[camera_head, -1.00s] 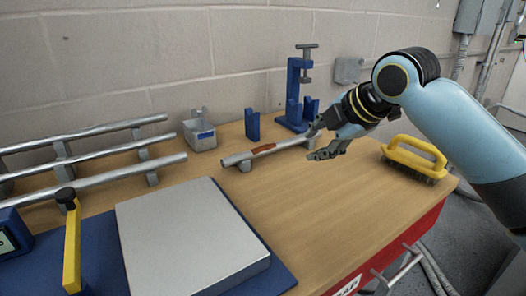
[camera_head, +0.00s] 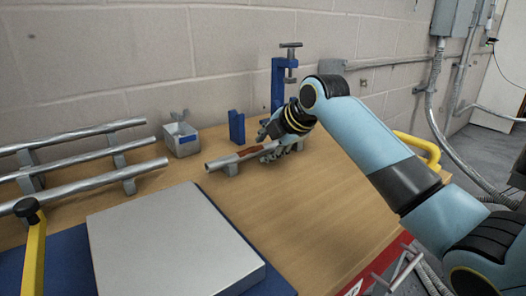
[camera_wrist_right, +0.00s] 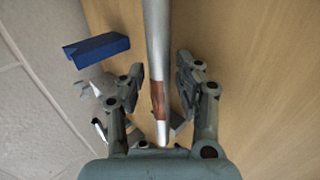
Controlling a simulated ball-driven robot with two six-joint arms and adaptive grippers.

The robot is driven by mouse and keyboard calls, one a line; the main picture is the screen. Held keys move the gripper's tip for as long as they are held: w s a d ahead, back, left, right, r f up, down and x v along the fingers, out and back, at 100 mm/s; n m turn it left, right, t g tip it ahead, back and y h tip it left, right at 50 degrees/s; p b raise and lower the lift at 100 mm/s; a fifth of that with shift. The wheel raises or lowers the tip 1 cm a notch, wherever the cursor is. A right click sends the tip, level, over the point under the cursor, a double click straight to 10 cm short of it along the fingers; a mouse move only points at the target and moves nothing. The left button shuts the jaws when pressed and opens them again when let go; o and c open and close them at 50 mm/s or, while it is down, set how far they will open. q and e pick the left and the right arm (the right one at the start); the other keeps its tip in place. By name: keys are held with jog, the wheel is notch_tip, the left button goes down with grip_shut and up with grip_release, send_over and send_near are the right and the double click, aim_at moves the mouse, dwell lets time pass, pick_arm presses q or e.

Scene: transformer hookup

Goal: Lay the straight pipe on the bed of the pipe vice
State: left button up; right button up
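A straight grey pipe (camera_head: 226,159) with a red-brown band lies on low supports on the wooden bench. It also shows in the right wrist view (camera_wrist_right: 158,35). My right gripper (camera_head: 272,154) is low over its right part. In the right wrist view my gripper (camera_wrist_right: 158,88) is open, with a finger on each side of the pipe and gaps between. The blue pipe vice (camera_head: 279,80) with a screw handle on top stands behind the gripper; its lower part and bed are hidden by my arm. My left gripper is out of view.
Several long pipes lie on a rack (camera_head: 118,150) at left. A grey box (camera_head: 181,142) and a blue block (camera_head: 237,127) stand behind the pipe. A grey plate (camera_head: 170,245) and yellow lever (camera_head: 35,255) are in front.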

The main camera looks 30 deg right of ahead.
jog(key=shift+c, duration=0.3)
grip_shut()
jog(key=shift+r, duration=0.1)
